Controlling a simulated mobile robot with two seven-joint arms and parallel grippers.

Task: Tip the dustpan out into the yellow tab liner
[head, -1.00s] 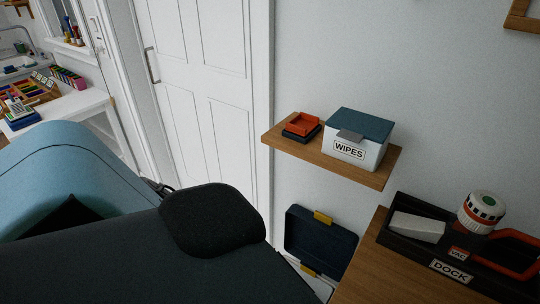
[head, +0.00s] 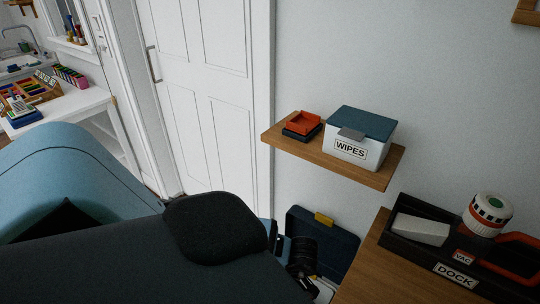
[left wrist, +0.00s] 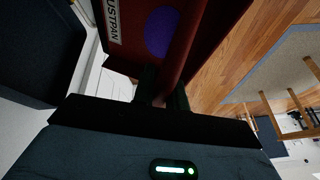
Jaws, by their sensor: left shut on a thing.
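My left gripper (left wrist: 162,90) is shut on the handle of a dark red dustpan (left wrist: 207,22), which carries a "DUSTPAN" label and a purple round patch in the left wrist view. I cannot tell what lies in the pan. In the head view a bin stands low by the wall, its dark lid (head: 340,240) raised with a yellow tab (head: 323,218) on its edge. My left wrist covers part of the bin, and the liner's yellow tab is not clearly visible. The dustpan is hidden in the head view. My right gripper is not in view.
A wall shelf (head: 372,174) above the bin holds a wipes box (head: 355,140) and orange and dark trays (head: 303,123). A wooden surface (head: 385,270) at right bears a vac dock (head: 410,258). A white door (head: 205,90) stands behind.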

